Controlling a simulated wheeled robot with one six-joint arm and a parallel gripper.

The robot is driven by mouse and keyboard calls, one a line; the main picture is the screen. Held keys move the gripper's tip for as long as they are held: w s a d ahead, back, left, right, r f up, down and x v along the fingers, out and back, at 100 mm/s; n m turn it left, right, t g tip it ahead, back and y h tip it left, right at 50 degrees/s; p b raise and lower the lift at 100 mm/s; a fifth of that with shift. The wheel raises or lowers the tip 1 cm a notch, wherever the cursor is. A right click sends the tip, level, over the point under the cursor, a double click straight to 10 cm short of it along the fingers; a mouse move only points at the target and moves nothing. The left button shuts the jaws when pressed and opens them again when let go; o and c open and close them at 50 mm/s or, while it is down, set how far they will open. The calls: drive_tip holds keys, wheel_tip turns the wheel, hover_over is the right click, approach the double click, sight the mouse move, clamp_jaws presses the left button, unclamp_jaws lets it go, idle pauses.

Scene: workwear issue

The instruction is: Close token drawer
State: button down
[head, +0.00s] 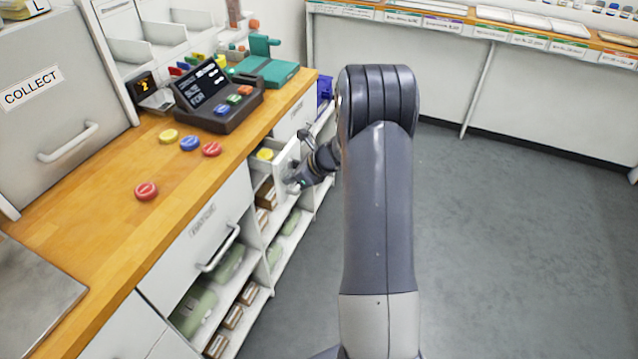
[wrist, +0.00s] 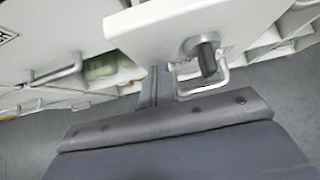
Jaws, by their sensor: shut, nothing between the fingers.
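The token drawer (head: 286,163) is a small white drawer under the counter, standing open in the head view. A yellow token (head: 265,154) shows inside it. My gripper (head: 296,184) is shut and empty, close to the outer face of the drawer front. In the wrist view the white drawer front (wrist: 165,32) fills the upper middle, with a metal bar handle (wrist: 222,80) and a dark short cylinder below it. My shut fingers (wrist: 157,88) reach up beside the handle, to its left. I cannot tell whether they touch the drawer front.
The wooden counter (head: 110,215) holds a dark keypad terminal (head: 218,97) and several loose tokens (head: 190,143). A closed drawer (head: 205,225) with a bar handle and open shelves lie left of the arm. Grey floor (head: 520,210) on the right is clear.

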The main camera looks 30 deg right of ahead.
drive_tip(key=w+a, duration=0.3)
drive_tip(key=w+a+p, duration=0.1)
drive_tip(key=w+a, duration=0.2)
drive_tip(key=w, duration=0.1)
drive_tip(key=shift+p, duration=0.3)
drive_tip(key=shift+w+a+r, duration=0.1)
drive_tip(key=shift+w, duration=0.05)
drive_tip(key=shift+r, duration=0.1)
drive_tip(key=s+d, duration=0.1)
drive_tip(key=s, duration=0.1)
drive_tip(key=s+d+r, duration=0.1)
drive_tip(key=s+d, duration=0.1)
drive_tip(key=shift+d, duration=0.3)
approach(262, 169)
drive_tip(key=s+d, duration=0.3)
drive_tip(key=shift+f+b, duration=0.15)
drive_tip(key=shift+b, duration=0.15)
